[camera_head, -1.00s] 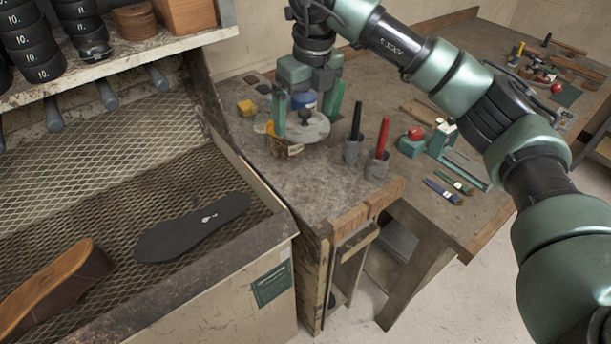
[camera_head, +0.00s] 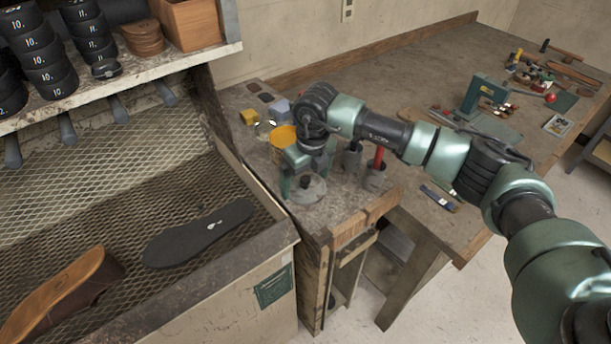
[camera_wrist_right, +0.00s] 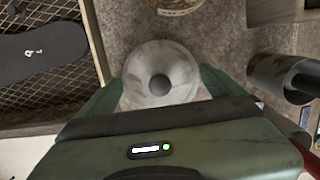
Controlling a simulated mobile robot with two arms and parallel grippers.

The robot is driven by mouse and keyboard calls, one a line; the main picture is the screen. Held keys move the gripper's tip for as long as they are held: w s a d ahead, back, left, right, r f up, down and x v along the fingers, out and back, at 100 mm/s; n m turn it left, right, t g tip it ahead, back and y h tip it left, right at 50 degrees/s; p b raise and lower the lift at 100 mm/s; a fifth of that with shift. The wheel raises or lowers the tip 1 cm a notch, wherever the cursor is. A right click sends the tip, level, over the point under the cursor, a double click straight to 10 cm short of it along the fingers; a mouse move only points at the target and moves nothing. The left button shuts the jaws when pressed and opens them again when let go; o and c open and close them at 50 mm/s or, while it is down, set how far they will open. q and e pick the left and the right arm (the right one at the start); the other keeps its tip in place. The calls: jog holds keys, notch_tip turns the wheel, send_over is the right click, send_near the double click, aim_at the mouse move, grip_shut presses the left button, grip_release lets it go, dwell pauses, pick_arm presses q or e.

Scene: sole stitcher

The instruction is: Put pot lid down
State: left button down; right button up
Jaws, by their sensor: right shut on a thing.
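The pot lid (camera_head: 311,192) is a pale grey disc with a dark round knob, low over the near end of the workbench. It also shows from above in the right wrist view (camera_wrist_right: 160,52). My right gripper (camera_head: 304,180) points down with its green fingers on either side of the lid, shut on it. I cannot tell whether the lid touches the bench top. The open pot (camera_head: 284,136), with yellow-orange contents, stands behind the lid, apart from it; its edge shows at the top of the wrist view (camera_wrist_right: 180,5). My left gripper is not in view.
Grey holders with a red-handled tool (camera_head: 379,158) stand right of the lid. A yellow block (camera_head: 250,116) lies at the back left. The bench's wooden front edge (camera_head: 350,228) is close. A black sole (camera_head: 198,233) lies on the mesh tray to the left.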

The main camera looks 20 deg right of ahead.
aim_at(310, 191)
jog(key=shift+f, duration=0.15)
jog(key=o, duration=1)
jog(key=shift+c, duration=0.2)
jog(key=shift+r, duration=0.35)
notch_tip(310, 191, up, 12)
jog(key=s+b, duration=0.1)
jog(key=b, duration=0.3)
jog(key=shift+s+d+f, duration=0.15)
jog(key=shift+s+d, duration=0.15)
jog(key=shift+s, duration=0.05)
